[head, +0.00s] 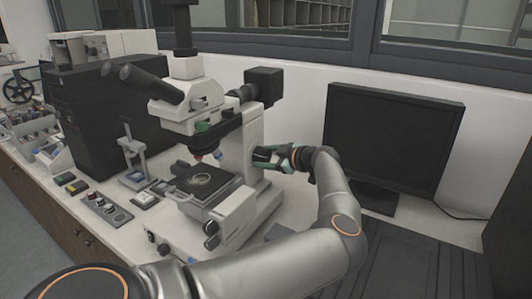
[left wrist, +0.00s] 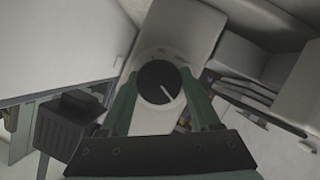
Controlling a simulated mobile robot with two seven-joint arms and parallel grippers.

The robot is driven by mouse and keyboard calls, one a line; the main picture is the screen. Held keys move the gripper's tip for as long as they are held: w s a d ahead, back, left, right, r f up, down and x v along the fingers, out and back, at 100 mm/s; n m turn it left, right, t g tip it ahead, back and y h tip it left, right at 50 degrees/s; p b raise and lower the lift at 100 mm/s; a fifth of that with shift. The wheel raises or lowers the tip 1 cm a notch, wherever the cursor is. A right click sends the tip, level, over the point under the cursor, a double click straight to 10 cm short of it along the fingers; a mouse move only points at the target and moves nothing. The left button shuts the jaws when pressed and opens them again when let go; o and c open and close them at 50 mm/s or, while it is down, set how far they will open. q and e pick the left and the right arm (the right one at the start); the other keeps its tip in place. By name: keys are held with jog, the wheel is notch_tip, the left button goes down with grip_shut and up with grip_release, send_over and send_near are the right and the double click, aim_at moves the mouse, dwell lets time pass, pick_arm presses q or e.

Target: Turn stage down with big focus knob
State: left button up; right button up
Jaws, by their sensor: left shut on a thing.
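The white microscope (head: 232,140) stands on the bench. Its dark stage (head: 185,197) carries a round pale sample (head: 203,181) under the objectives (head: 197,155). My left gripper (head: 259,157) is at the right side of the microscope's column. In the left wrist view my gripper (left wrist: 160,78) has its green fingers shut on both sides of a round black knob (left wrist: 157,84). A white line on the knob points to the lower right, and a pale ring surrounds it. The gripper hides this knob in the head view. My right gripper is not in view.
A black monitor (head: 390,140) stands right of my left arm, close to it. A black case (head: 105,120) is behind the microscope on the left. A small stand (head: 133,160) and small boxes lie left of the stage. A dark block (left wrist: 66,122) is at left in the wrist view.

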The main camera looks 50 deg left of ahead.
pick_arm(q)
jog(key=shift+n+t, duration=0.4)
jog(key=shift+n, duration=0.3)
jog(key=shift+f+n+t+y, duration=0.15)
jog(key=shift+n+t+y, duration=0.15)
jog(key=shift+n+y, duration=0.3)
jog(key=shift+f+n+t+y+b, duration=0.1)
jog(key=shift+n+t+y+b, duration=0.2)
jog(key=shift+n+b, duration=0.55)
jog(key=shift+n+t+y+b, duration=0.35)
jog(key=shift+n+b, duration=0.25)
jog(key=shift+n, duration=0.45)
jog(key=o, duration=1.4)
jog(key=shift+c, duration=0.2)
jog(key=shift+d+r, duration=0.2)
